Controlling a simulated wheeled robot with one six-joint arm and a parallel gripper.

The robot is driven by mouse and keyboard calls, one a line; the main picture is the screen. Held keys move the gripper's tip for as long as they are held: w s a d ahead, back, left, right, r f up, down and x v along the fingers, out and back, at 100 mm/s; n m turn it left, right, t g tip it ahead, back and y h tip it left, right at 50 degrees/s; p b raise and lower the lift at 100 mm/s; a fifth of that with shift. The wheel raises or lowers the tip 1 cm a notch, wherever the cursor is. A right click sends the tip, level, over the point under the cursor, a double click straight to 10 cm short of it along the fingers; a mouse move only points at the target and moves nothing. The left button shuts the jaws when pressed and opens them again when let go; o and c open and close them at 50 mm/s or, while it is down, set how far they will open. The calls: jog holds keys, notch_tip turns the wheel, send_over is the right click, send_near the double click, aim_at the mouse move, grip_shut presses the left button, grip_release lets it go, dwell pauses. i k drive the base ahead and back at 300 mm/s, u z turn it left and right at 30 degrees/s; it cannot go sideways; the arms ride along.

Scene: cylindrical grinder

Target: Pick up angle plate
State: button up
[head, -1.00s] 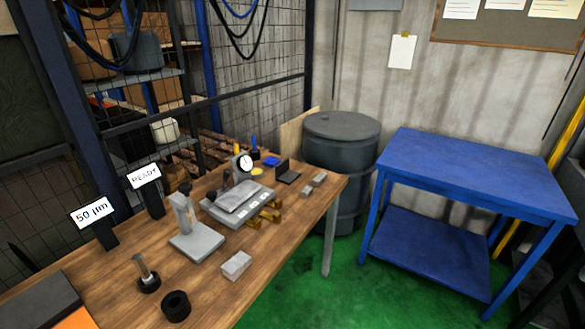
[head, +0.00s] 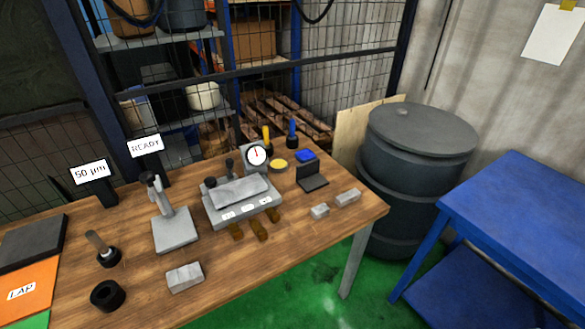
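The angle plate appears to be the small dark L-shaped piece (head: 312,182) near the back right of the wooden bench (head: 290,245). One face lies flat on the bench and the other stands upright behind it. Nothing covers it. My gripper is not in the head view, so its state does not show.
Two small grey blocks (head: 320,211) (head: 347,197) lie in front. A blue item (head: 306,155) sits behind. A dark drum (head: 415,170) and blue table (head: 510,215) stand right.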

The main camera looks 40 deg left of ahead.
aim_at(308, 177)
jog(key=u, duration=0.9)
jog(key=i, duration=1)
jog(key=u, duration=1.35)
jog(key=i, duration=0.2)
